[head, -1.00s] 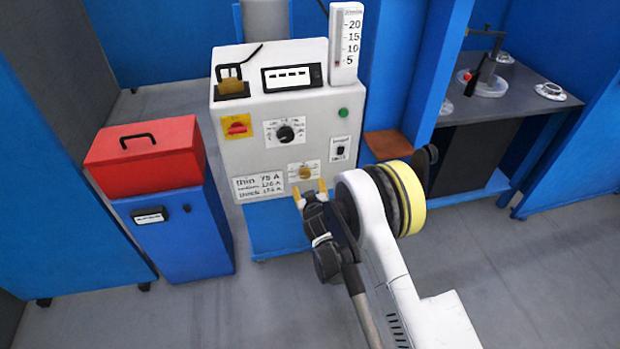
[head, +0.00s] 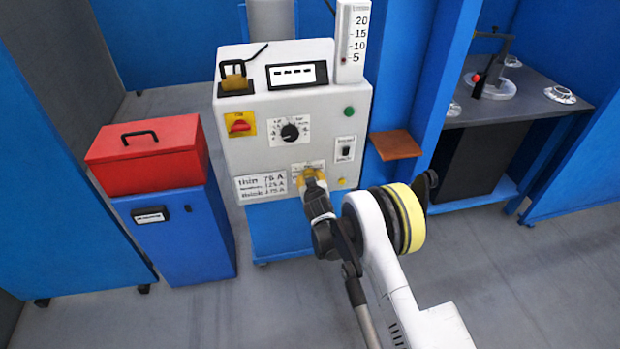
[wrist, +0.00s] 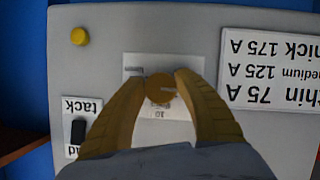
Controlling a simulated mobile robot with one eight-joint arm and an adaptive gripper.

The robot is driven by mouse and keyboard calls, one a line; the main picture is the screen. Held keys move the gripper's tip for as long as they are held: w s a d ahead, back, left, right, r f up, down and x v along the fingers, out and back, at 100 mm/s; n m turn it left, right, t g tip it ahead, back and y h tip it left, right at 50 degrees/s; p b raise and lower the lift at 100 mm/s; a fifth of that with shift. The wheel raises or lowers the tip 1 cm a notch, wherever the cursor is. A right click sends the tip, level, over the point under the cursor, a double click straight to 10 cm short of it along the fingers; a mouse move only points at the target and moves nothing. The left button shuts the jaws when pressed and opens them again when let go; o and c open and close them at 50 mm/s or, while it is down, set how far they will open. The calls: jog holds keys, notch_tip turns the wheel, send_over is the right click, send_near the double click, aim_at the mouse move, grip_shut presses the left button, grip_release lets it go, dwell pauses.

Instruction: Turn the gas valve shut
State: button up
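The gas valve appears to be the round brass knob (wrist: 161,88) on a white label low on the front of the pale grey machine (head: 350,115). In the wrist view it lies between my two yellow fingertips, one on each side, and both seem to touch its edge. My gripper (head: 312,177) is at the panel in the head view and hides most of the knob there. It also fills the lower wrist view (wrist: 162,82). The label's small print is partly covered by the fingers. A tall gauge (head: 351,40) marked 5 to 20 stands on the machine top.
A yellow button (head: 342,183), a tack switch (head: 345,150) and an amperage sign (head: 261,186) are near the knob. A black dial (head: 290,132) and red switch (head: 239,126) are higher. A red box (head: 150,160) on a blue cabinet stands left.

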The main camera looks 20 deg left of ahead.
jog(key=shift+c, duration=1.3)
jog(key=shift+n+t+h, duration=1)
jog(key=shift+n+h, duration=0.1)
jog(key=shift+n, duration=1)
jog(key=o, duration=1.2)
